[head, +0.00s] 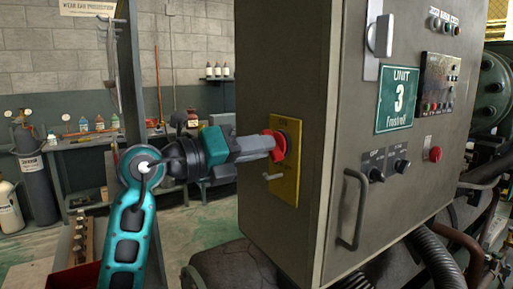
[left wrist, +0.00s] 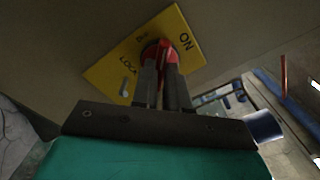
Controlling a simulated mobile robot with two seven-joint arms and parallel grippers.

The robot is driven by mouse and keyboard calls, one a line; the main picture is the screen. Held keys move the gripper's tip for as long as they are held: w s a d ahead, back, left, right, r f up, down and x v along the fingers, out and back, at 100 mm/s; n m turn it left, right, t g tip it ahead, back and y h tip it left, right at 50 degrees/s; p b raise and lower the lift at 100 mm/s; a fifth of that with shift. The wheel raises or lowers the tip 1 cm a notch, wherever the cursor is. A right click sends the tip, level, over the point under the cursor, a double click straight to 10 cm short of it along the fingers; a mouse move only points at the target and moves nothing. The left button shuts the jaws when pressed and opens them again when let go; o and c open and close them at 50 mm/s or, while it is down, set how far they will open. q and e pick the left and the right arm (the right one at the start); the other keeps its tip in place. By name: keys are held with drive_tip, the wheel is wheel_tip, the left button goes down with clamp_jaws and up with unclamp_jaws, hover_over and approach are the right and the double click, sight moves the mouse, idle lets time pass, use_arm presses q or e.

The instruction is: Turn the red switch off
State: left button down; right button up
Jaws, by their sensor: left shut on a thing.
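The red switch (head: 279,147) sits on a yellow plate (head: 284,187) on the side of the grey cabinet. In the left wrist view the red switch (left wrist: 160,50) shows between my fingers, on the yellow plate (left wrist: 103,75) with "ON" lettering at its right. My left gripper (head: 268,146) reaches in from the left and is shut on the switch handle. The same left gripper (left wrist: 163,72) partly hides the switch in the left wrist view. A small metal hasp (head: 272,176) sticks out below the switch. My right gripper is not in view.
The grey cabinet (head: 345,160) carries a "UNIT 3" sign (head: 398,100), a lever handle (head: 380,35), a door handle (head: 352,210), knobs and a red button (head: 435,154). Thick hoses (head: 440,255) lie at lower right. A bench with bottles (head: 100,123) stands behind my left arm.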

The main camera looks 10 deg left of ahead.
use_arm(q)
drive_tip(key=n, duration=0.4)
drive_tip(key=shift+n, duration=0.3)
idle(0.3)
drive_tip(key=n, duration=0.3)
drive_tip(key=c, duration=1.2)
unclamp_jaws()
